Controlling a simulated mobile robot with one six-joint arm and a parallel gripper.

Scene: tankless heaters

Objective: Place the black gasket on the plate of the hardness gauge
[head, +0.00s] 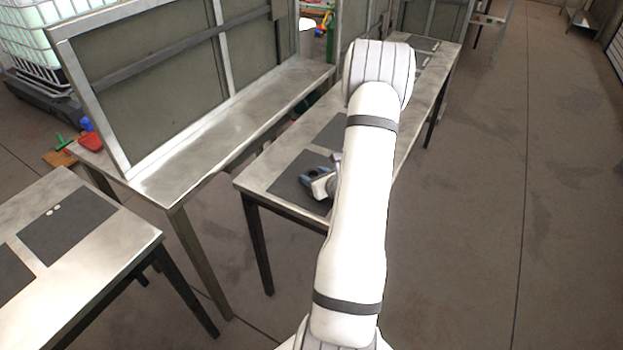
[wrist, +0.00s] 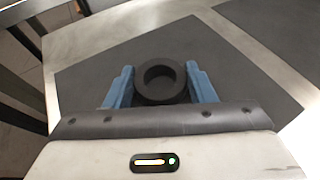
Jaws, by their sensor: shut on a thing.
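The black gasket (wrist: 140,80), a thick dark ring, sits between the two blue fingers of my gripper (wrist: 160,72) in the wrist view. My gripper is shut on it, with a finger touching each side. The ring's open face points toward the wrist camera. In the head view my gripper (head: 315,178) is low over a dark mat on the middle table, partly hidden by my arm. I cannot tell the gap between the gasket and the mat. I cannot make out the hardness gauge or its plate in either view.
The middle metal table (head: 258,176) bears dark mats (head: 290,187). A left table (head: 88,262) has dark mats, one with small pale discs (head: 53,209). A bench with a tall framed panel (head: 165,75) stands behind. Open floor (head: 480,220) lies right.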

